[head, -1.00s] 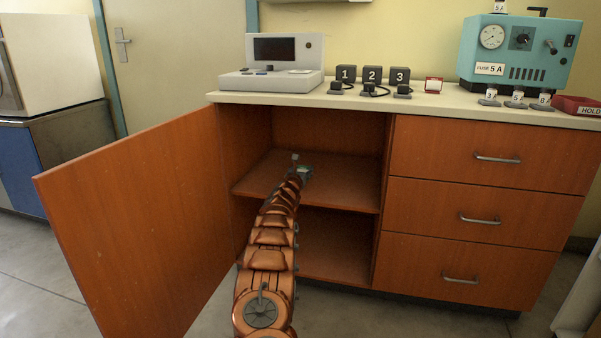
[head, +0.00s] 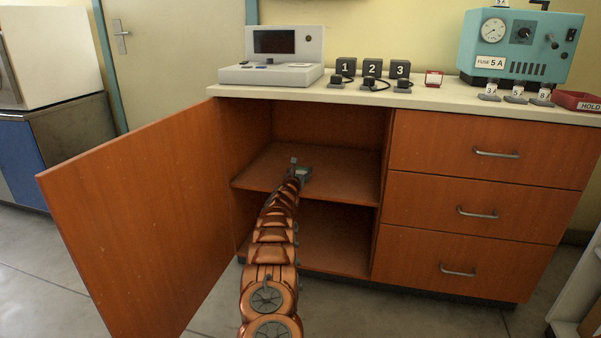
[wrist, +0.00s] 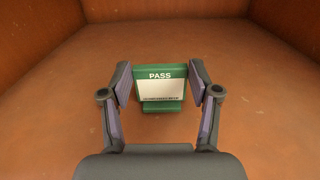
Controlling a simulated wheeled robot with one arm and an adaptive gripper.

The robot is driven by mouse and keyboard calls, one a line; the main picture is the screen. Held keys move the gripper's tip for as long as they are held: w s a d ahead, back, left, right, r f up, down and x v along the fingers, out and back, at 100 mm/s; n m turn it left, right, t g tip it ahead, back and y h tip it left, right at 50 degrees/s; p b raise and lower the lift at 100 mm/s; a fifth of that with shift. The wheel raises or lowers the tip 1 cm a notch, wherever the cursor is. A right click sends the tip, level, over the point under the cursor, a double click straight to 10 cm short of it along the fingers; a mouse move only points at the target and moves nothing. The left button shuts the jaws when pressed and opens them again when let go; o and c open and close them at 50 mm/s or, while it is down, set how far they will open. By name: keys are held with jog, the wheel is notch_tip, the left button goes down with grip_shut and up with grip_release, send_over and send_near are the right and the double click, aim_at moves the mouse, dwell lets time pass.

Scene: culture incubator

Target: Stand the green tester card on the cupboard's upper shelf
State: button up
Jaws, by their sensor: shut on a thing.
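The green tester card (wrist: 160,89) reads PASS above a white label and stands upright on a small green foot in the wrist view. My gripper (wrist: 160,82) has a finger at each side edge of the card and is shut on it. In the head view my gripper (head: 302,173) is inside the open cupboard, over the upper shelf (head: 345,185), and hides the card. The card's foot is at or just above the shelf surface; I cannot tell whether it touches.
The cupboard door (head: 140,215) stands open at the left. Side walls and a back wall enclose the shelf, which is otherwise bare. Drawers (head: 480,210) are at the right. The countertop (head: 430,98) above carries a grey instrument (head: 275,60) and numbered black blocks (head: 372,68).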

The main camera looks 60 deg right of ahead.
jog(key=shift+f, duration=0.2)
jog(key=o, duration=1)
jog(key=shift+r, duration=0.1)
